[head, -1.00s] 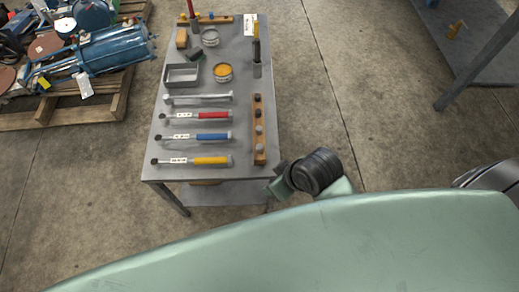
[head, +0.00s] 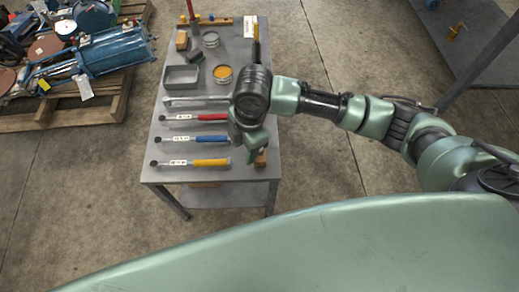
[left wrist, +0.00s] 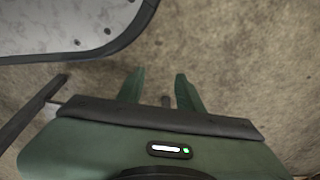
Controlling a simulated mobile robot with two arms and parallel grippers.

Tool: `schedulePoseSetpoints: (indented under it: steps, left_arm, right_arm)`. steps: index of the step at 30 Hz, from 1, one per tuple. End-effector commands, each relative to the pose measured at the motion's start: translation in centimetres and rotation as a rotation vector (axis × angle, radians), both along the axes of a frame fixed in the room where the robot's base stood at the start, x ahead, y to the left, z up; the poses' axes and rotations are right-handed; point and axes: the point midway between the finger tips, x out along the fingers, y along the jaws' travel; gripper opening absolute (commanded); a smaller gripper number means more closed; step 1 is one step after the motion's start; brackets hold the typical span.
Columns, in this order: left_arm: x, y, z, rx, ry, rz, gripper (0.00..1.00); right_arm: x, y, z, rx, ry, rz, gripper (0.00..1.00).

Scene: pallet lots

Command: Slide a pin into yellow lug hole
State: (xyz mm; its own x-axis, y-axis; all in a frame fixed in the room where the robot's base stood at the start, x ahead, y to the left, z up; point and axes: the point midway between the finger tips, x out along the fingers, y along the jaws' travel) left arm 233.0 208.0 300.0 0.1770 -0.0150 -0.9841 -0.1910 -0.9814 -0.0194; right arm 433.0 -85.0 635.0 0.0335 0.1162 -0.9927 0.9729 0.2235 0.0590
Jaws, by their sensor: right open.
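My right gripper (head: 254,150) is open above the right front of the grey table (head: 165,172), over a wooden block rail (head: 261,158). The gripper and wrist hide most of that rail and whatever stands in it; I cannot tell if the fingers touch anything. My left gripper (left wrist: 160,92) shows in the left wrist view, its two green fingers apart over concrete floor, with nothing clearly held. No pin is clearly recognisable.
Torque wrenches with red (head: 212,117), blue (head: 212,138) and yellow (head: 211,162) handles lie on the table. A grey tray (head: 181,76) and a dish of orange bits (head: 222,74) stand behind. A loaded pallet (head: 105,115) is at left. Floor between the tables is clear.

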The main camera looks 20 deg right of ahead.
Motion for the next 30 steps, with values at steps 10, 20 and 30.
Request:
schedulePoseSetpoints:
  steps: [10, 20, 30]
  left_arm:
    - [0.4, -0.1, 0.4, -0.001, -0.004, 0.001, 0.36]
    - [2.5, -0.3, 3.1, -0.003, -0.026, 0.005, 0.36]
    - [3.7, -0.5, 5.6, -0.003, -0.036, 0.007, 0.36]
  right_arm:
    - [2.8, -4.7, 0.4, -0.121, 0.033, 0.08, 0.45]
    - [2.7, -4.9, -3.7, -0.12, 0.032, 0.078, 0.45]
    - [2.6, -5.0, -6.5, -0.119, 0.029, 0.08, 0.45]
